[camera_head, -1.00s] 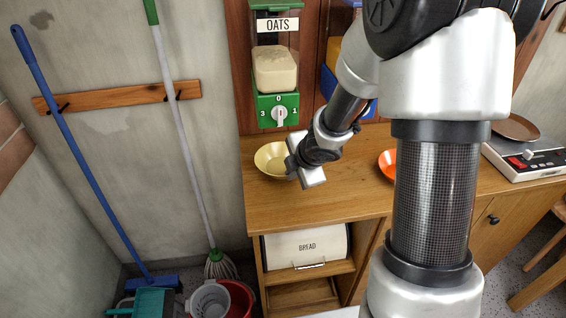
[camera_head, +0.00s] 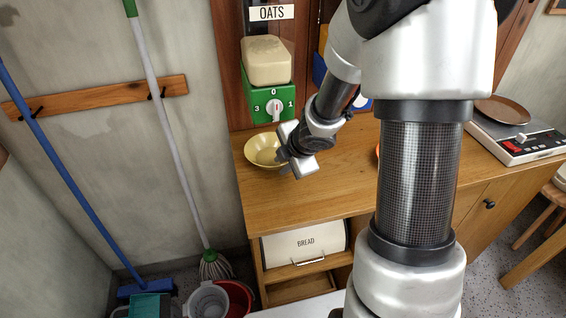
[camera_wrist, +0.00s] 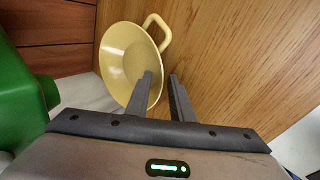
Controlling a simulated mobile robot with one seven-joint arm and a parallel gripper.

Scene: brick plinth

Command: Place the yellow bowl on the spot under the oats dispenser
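The yellow bowl (camera_head: 262,151) is on the left end of the wooden counter, below and in front of the green oats dispenser (camera_head: 269,104). In the wrist view the bowl (camera_wrist: 126,62) shows its inside and a loop handle. My gripper (camera_head: 283,153) is at the bowl's right side. In the wrist view my gripper (camera_wrist: 161,78) has its fingers apart, one over the bowl's inside and one outside its rim, with a gap between them. The dispenser's green body (camera_wrist: 22,95) is at the left there. I see no separate mark under the bowl.
The counter (camera_head: 330,190) is clear in front of the bowl. An orange bowl is mostly hidden behind my arm. A scale with a brown plate (camera_head: 502,110) stands at the right. A bread box (camera_head: 303,243) is below the counter. A mop and a broom lean at the left wall.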

